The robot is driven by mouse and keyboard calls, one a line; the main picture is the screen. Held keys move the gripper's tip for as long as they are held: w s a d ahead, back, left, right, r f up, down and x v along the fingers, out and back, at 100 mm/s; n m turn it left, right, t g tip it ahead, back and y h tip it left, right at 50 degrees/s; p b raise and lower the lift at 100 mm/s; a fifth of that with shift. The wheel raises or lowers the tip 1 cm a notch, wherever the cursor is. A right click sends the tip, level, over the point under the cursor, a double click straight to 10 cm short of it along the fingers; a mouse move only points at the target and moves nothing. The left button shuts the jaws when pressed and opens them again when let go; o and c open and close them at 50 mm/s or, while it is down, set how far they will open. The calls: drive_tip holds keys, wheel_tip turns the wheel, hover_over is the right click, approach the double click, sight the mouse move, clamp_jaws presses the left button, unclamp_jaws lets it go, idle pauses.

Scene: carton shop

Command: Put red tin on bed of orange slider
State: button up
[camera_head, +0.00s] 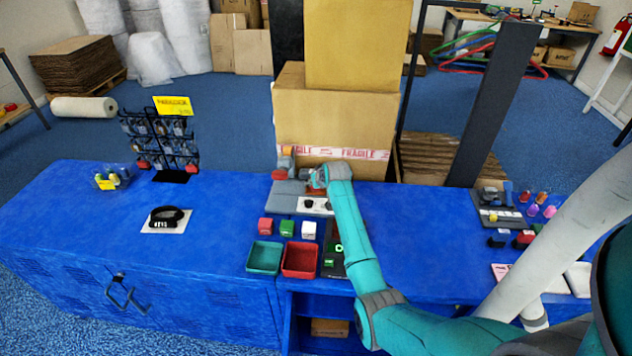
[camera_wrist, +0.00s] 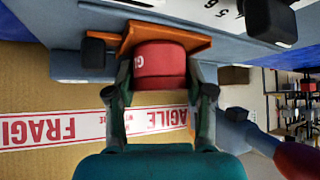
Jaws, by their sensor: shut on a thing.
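The red tin (camera_wrist: 158,60) is between the two fingers of my gripper (camera_wrist: 160,82) in the wrist view, which shows the scene upside down. My gripper is shut on it. The orange slider (camera_wrist: 194,43) is right behind the tin in that view, its plate framing the tin's far end. I cannot tell whether the tin rests on the slider's bed. In the head view my gripper (camera_head: 318,178) is at the grey fixture (camera_head: 288,187) near the table's back edge; the tin is not clear there.
A green tray (camera_head: 264,258) and a red tray (camera_head: 300,261) are nearer the front. A large carton (camera_head: 335,118) stands behind.

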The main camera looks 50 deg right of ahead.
drive_tip(key=o, duration=1.2)
drive_tip(key=shift+v, duration=6.05)
